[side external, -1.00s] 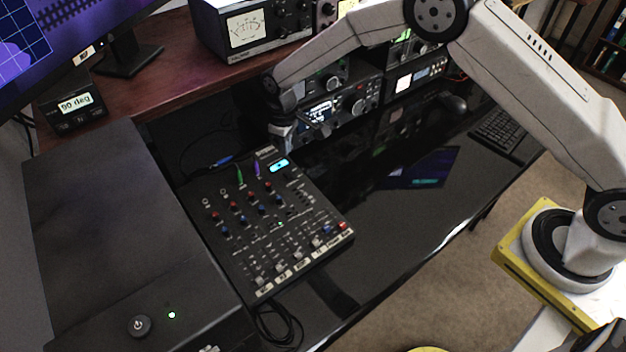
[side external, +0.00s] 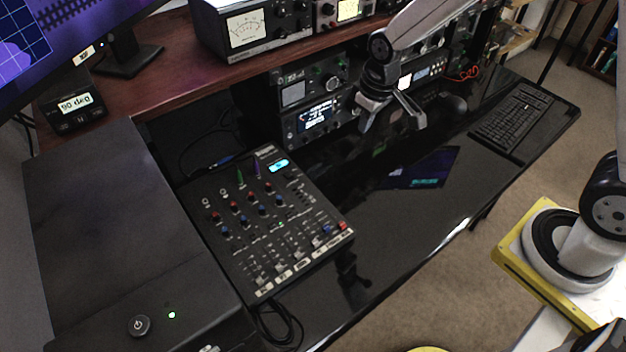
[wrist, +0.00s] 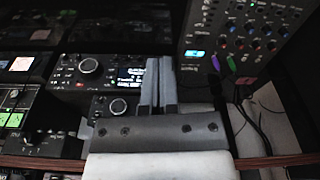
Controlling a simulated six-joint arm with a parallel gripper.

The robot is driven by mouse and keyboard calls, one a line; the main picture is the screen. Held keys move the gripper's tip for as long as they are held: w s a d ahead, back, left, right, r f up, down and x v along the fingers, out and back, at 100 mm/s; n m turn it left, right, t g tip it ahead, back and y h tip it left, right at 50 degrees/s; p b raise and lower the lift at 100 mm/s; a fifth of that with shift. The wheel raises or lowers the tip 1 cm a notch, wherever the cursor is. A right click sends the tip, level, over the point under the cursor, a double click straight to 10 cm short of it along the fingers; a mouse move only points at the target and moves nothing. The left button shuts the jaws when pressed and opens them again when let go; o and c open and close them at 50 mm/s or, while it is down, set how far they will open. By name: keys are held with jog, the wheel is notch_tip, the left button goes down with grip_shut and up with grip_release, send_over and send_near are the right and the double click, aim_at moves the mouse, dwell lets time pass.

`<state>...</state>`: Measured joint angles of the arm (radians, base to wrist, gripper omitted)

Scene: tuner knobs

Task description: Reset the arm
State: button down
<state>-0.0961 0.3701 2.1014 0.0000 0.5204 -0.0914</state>
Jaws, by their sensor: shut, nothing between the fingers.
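My gripper (side external: 392,112) is raised in front of the radio stack in the side external view, above the black desk and away from the mixer. In the wrist view its fingers (wrist: 158,72) stand close together, shut, with nothing between them. The mixer (side external: 270,222) lies on the desk, with red, blue, green and purple knobs and a lit cyan display. In the wrist view the mixer (wrist: 240,35) is at the upper right, apart from the fingers.
Stacked radios (side external: 318,120) stand behind my gripper under the wooden shelf (side external: 170,85). A black case (side external: 110,240) stands left of the mixer. A keyboard (side external: 512,118) and mouse (side external: 455,103) lie at the right. The desk's middle (side external: 390,215) is mostly clear.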

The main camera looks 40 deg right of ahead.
jog(key=s+d+r+m, duration=0.1)
jog(key=s+d, duration=0.3)
jog(key=s, duration=0.8)
jog(key=shift+r+m+t, duration=0.2)
jog(key=shift+m+t, duration=0.2)
jog(key=shift+m, duration=0.2)
